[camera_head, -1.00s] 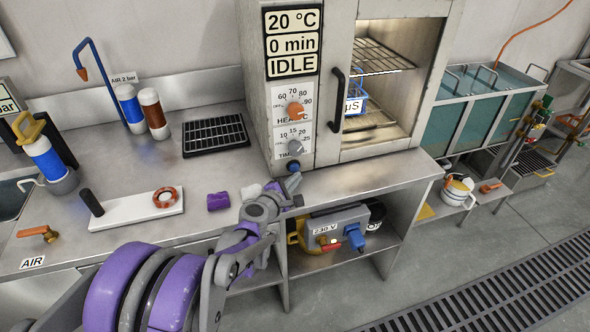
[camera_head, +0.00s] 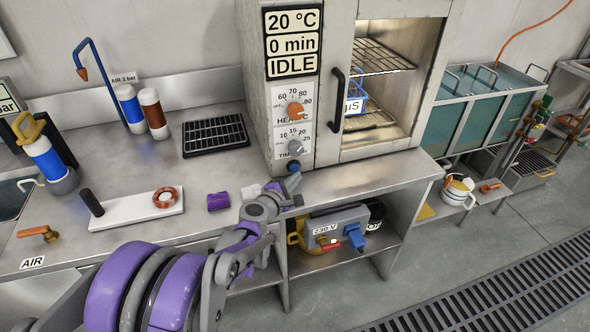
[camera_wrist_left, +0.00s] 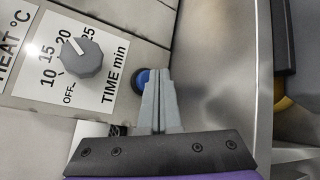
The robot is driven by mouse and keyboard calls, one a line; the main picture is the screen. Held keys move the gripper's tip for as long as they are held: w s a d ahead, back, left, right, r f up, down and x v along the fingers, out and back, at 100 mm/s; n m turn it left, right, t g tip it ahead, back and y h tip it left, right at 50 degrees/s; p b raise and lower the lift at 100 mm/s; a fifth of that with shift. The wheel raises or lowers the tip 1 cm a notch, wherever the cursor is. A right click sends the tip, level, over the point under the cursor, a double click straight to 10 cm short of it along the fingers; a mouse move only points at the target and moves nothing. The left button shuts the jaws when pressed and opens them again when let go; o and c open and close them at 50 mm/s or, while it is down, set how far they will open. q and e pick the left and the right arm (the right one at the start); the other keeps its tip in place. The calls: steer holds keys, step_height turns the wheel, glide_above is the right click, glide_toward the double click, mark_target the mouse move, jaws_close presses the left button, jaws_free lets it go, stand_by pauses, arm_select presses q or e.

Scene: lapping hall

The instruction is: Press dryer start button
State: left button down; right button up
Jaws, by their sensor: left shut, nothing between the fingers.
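The dryer (camera_head: 340,80) stands on the steel bench, its display reading 20 °C, 0 min and IDLE. The blue start button (camera_head: 293,167) is low on its control panel, under the grey time knob (camera_head: 295,148). My left gripper (camera_head: 290,190) is shut and empty, with its tips just in front of the button. In the left wrist view the shut fingers (camera_wrist_left: 158,85) overlap the right part of the blue button (camera_wrist_left: 140,80). I cannot tell whether they touch it. The grey time knob also shows there (camera_wrist_left: 80,58). My right gripper is not in view.
The orange heat knob (camera_head: 295,110) sits above the time knob. A black drain grid (camera_head: 215,134), a purple cylinder (camera_head: 218,201) and a white board (camera_head: 130,208) lie on the bench to the left. A 230 V box (camera_head: 340,225) is on the shelf below.

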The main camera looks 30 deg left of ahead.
arm_select(q)
steer(key=shift+w+a, duration=0.25)
steer(key=shift+w+a, duration=0.3)
steer(key=shift+a, duration=0.1)
stand_by(0.8)
steer(key=shift+s+d, duration=0.1)
steer(key=shift+d, duration=0.05)
steer(key=shift+s+d, duration=0.5)
steer(key=shift+d, duration=0.05)
steer(key=shift+d, duration=0.1)
steer(key=shift+s+d, duration=1.65)
steer(key=shift+d, duration=0.15)
